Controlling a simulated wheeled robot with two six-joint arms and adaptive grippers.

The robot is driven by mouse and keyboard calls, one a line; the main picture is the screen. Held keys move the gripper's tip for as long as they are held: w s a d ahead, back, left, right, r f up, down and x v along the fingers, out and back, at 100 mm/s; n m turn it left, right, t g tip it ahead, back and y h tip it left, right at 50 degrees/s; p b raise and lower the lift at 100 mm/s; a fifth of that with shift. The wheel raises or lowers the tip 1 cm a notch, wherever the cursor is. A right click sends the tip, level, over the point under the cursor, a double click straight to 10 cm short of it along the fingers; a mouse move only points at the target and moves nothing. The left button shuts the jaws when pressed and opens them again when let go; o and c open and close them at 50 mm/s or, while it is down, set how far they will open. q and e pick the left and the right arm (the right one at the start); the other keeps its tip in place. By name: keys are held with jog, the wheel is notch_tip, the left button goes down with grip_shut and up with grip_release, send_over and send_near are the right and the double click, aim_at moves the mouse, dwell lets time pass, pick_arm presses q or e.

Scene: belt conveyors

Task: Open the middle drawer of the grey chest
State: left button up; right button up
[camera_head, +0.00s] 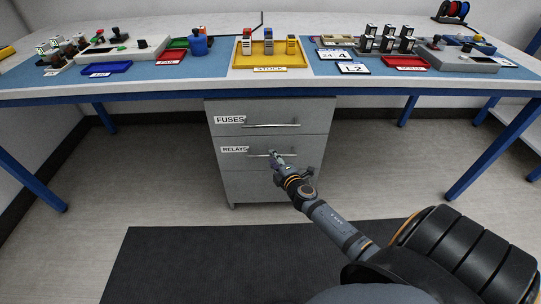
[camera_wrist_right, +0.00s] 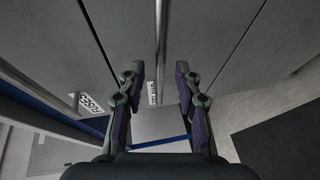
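The grey chest (camera_head: 225,185) stands under the bench with its drawers looking shut. The middle drawer (camera_head: 235,163) has a RELAYS label and a thin bar handle, partly hidden by my right gripper (camera_head: 277,160). In the right wrist view my right gripper (camera_wrist_right: 158,85) is open, with its two fingers apart. The metal bar handle (camera_wrist_right: 161,40) runs lengthwise into the gap between them. I cannot tell whether a finger touches it. My left gripper is not in view.
The upper drawer (camera_head: 230,129) carries a FUSES label and its own bar handle. The bench (camera_head: 160,90) above holds trays and small parts. A dark mat (camera_head: 190,265) lies on the floor in front.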

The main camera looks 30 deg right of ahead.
jog(key=shift+x, duration=1.45)
jog(key=shift+a, duration=0.1)
grip_shut()
